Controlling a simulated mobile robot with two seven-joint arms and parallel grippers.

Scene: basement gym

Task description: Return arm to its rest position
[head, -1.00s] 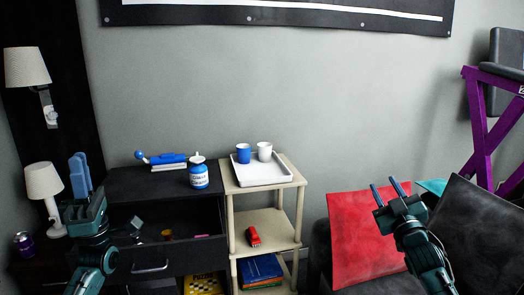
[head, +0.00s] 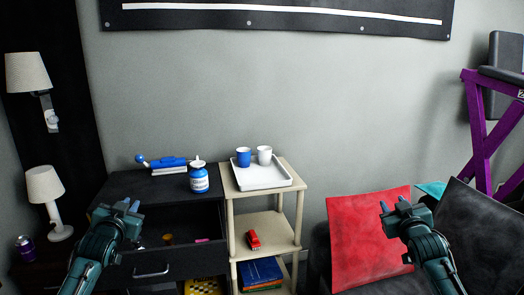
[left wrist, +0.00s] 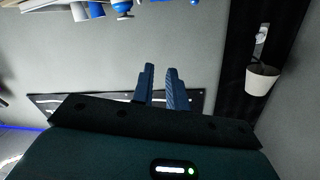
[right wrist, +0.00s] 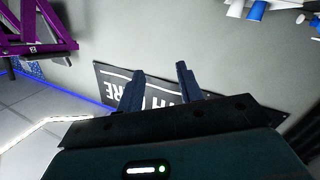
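My left gripper (head: 127,205) is in the lower left of the head view, in front of the black dresser. In the left wrist view its fingers (left wrist: 160,72) are a small gap apart with nothing between them. My right gripper (head: 392,206) is at the lower right, in front of the red cushion. In the right wrist view its fingers (right wrist: 160,70) are well apart and empty. Both arms are bent with the grippers raised clear of the furniture.
The black dresser (head: 130,186) has an open drawer (head: 150,262) below my left gripper, and a blue-and-white bottle (head: 198,178) on top. Beside it a wooden shelf (head: 232,205) bears a white tray (head: 262,180) with two cups. A red cushion (head: 350,240) leans on the dark sofa.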

